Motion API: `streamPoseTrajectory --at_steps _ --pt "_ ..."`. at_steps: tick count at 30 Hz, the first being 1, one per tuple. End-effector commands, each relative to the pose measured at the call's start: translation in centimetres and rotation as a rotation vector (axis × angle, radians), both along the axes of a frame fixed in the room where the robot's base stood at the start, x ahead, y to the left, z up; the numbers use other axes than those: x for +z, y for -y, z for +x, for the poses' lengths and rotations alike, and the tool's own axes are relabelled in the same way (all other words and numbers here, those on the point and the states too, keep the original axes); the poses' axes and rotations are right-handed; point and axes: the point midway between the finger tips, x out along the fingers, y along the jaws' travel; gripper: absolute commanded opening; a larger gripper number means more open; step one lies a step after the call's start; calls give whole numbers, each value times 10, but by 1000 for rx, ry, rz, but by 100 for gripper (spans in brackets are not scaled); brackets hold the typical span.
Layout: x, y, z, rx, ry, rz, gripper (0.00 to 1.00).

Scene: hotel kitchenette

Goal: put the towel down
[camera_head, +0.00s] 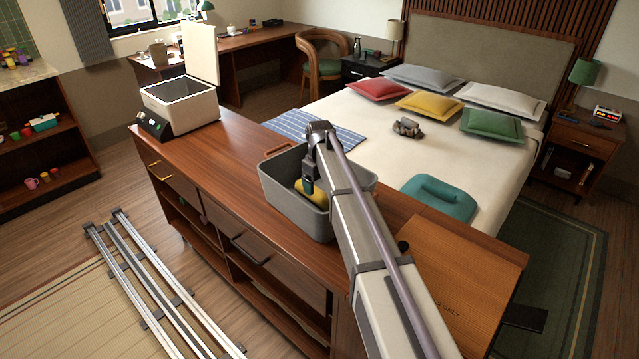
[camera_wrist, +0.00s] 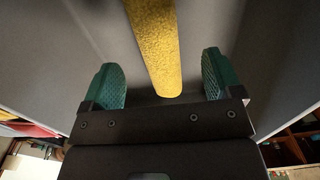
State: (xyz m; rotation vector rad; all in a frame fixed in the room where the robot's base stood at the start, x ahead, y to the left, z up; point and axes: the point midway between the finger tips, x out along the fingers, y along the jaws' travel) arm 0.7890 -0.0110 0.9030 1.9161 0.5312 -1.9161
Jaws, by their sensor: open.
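The yellow towel (camera_head: 316,193) looks rolled and lies inside the grey bin (camera_head: 273,196) on the wooden counter. It also shows in the wrist view as a yellow roll (camera_wrist: 156,45) against the grey inside of the bin. My gripper (camera_head: 309,187) reaches down into the bin at the towel. In the wrist view my gripper's two green fingers (camera_wrist: 162,84) stand wide apart, one on each side of the towel's near end, with gaps between. My arm hides part of the bin and of the towel in the head view.
The bin's walls stand close around my gripper. A white box with an open lid (camera_head: 180,108) stands at the counter's far left end. A wooden board (camera_head: 460,285) lies at the near right. A striped blue cloth (camera_head: 310,128) and a bed (camera_head: 340,108) lie behind the counter.

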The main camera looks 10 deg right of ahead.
Motion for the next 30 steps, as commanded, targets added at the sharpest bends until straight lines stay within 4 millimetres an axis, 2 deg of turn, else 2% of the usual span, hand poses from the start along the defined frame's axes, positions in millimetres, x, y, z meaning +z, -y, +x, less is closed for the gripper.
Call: streamPoseTrajectory --at_steps 1,3,6,16,19,30 --pt "29 0 0 0 0 0 85" --pt "43 0 0 0 0 0 85" --pt "56 0 0 0 0 0 85" --pt "55 0 0 0 0 0 85" --pt "62 0 0 0 0 0 85" --pt "147 0 0 0 0 0 85"
